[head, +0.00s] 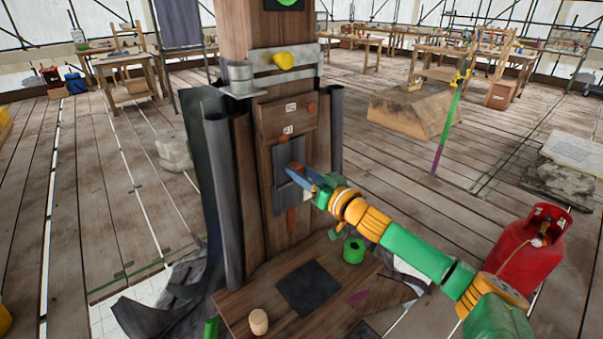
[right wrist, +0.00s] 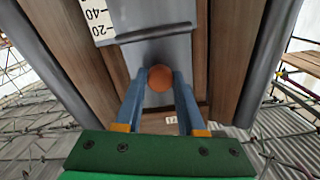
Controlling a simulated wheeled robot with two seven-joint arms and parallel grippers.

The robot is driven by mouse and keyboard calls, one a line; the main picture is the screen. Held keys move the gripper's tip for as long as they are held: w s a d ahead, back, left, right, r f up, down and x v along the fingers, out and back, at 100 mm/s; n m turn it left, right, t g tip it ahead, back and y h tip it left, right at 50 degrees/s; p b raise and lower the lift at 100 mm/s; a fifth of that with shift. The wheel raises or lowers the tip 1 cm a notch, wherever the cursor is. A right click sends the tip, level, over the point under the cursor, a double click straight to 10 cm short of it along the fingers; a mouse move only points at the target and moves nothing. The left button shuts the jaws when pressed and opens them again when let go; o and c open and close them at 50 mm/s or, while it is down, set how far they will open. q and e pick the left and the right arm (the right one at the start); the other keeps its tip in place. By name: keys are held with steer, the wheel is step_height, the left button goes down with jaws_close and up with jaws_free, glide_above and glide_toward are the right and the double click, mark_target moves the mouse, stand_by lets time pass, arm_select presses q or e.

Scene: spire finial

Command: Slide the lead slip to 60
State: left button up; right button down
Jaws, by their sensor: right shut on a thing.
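The lead slip (head: 288,160) is a dull grey plate on the front of the wooden spire post, in an upright channel between wooden boards. My right gripper (head: 292,174) reaches in from the right at its lower part. In the right wrist view, the blue fingers of my right gripper (right wrist: 160,80) are closed around a round copper-brown knob (right wrist: 160,77) in front of the grey lead (right wrist: 150,52). A white scale strip (right wrist: 98,18) there shows 20 and 40, upside down. I see no 60 mark, and the slip's reading cannot be told. My left gripper is not in view.
A metal band (head: 283,62) with a yellow knob circles the post above. Grey lead sheets stand at its sides. A wooden platform (head: 240,300) below holds a dark square, a small wooden cylinder and a green roll (head: 353,250). A red gas bottle (head: 518,255) stands at right.

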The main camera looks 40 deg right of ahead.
mark_target(291, 182)
steer(key=shift+f, duration=0.1)
step_height(291, 182, down, 5)
steer(key=b, duration=0.3)
steer(key=c, duration=0.5)
jaws_free()
